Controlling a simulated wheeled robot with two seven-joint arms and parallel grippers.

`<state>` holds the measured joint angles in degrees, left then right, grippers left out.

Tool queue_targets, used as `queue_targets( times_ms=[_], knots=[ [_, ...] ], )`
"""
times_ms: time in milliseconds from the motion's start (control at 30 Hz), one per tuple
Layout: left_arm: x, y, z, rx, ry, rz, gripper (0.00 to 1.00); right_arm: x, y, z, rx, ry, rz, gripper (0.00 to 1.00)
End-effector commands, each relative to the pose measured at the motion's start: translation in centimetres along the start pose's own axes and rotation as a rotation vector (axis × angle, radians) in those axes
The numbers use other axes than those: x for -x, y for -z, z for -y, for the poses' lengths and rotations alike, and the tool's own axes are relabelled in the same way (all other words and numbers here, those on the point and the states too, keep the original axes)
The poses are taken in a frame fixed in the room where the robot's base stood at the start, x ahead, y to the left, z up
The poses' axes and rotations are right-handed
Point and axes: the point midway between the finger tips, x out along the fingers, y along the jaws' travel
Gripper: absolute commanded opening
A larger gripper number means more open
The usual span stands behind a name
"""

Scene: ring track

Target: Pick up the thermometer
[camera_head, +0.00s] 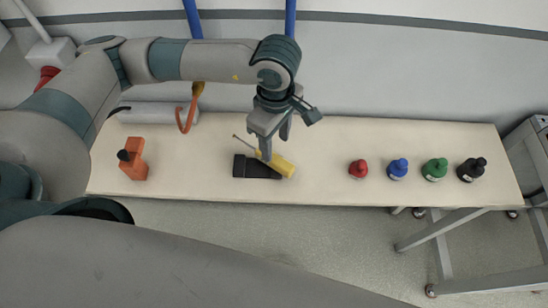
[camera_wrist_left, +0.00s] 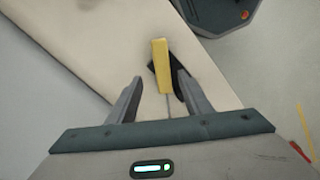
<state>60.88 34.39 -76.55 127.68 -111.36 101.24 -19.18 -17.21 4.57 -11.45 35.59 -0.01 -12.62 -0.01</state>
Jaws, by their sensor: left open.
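The thermometer (camera_head: 281,163) has a yellow handle and a thin metal probe that points to the upper left in the head view. It lies by a black wedge-shaped block (camera_head: 250,169) on the table. My left gripper (camera_head: 268,153) is pointed down over the thermometer, and its fingers hide part of it. In the left wrist view, the two fingers (camera_wrist_left: 160,88) are apart. The yellow handle (camera_wrist_left: 161,62) and the probe show between and just beyond them, with the black block (camera_wrist_left: 180,86) partly behind. Whether the fingers touch the handle cannot be told. My right gripper is out of view.
On the pale table (camera_head: 320,140) stand red (camera_head: 358,169), blue (camera_head: 398,168), green (camera_head: 435,170) and black (camera_head: 471,170) bottles at right. An orange device (camera_head: 135,160) is at left.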

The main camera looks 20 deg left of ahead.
Motion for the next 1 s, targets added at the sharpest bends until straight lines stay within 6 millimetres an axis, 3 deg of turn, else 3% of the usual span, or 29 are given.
queue_targets(
  times_ms=[367,733,1000],
  knots=[
    [-0.5,0.0,0.2,0.001,0.003,0.001,0.45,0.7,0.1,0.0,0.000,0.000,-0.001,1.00],
    [-4.5,0.1,0.5,0.001,0.002,0.001,0.45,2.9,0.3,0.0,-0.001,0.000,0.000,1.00],
    [-5.2,0.1,0.5,-0.001,0.000,0.000,0.45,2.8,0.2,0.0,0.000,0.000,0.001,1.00]
  ],
)
